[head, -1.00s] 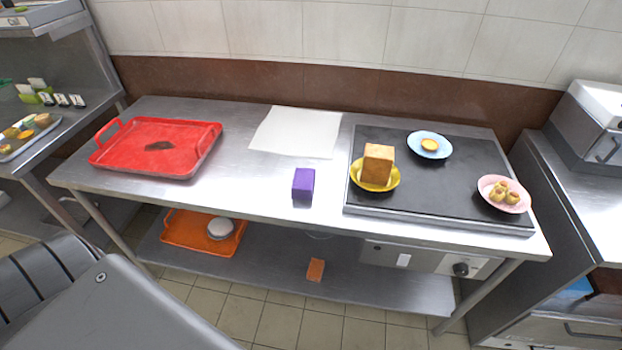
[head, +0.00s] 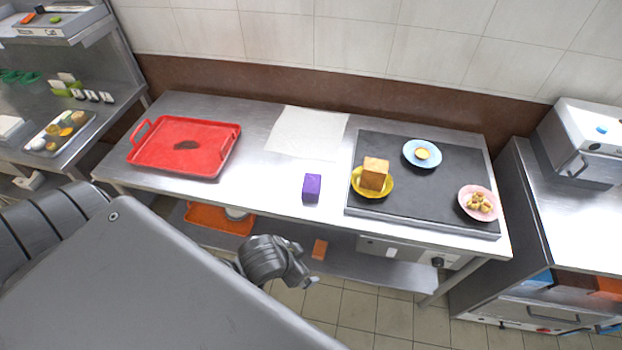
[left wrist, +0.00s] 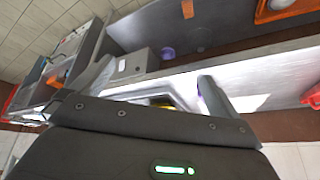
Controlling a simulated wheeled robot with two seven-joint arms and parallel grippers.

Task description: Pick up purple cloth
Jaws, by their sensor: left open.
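The purple thing (head: 312,188) looks like a small upright block rather than a spread cloth. It stands near the front edge of the steel table (head: 262,190), between the red tray and the black griddle. A sliver of purple also shows by a finger in the left wrist view. My left gripper (left wrist: 155,85) is open, with its fingers apart and nothing held between them. In the head view my left arm's dark wrist end is in front of the table, below and left of the purple block, and not touching it; its fingers are hard to make out. My right gripper is not in view.
A red tray (head: 215,160) lies left on the table, a white sheet (head: 307,132) at the back. The black griddle (head: 420,190) holds a yellow plate (head: 358,188) with bread, a blue plate (head: 410,158) and a pink plate (head: 466,204). An orange tray (head: 205,222) is on the lower shelf.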

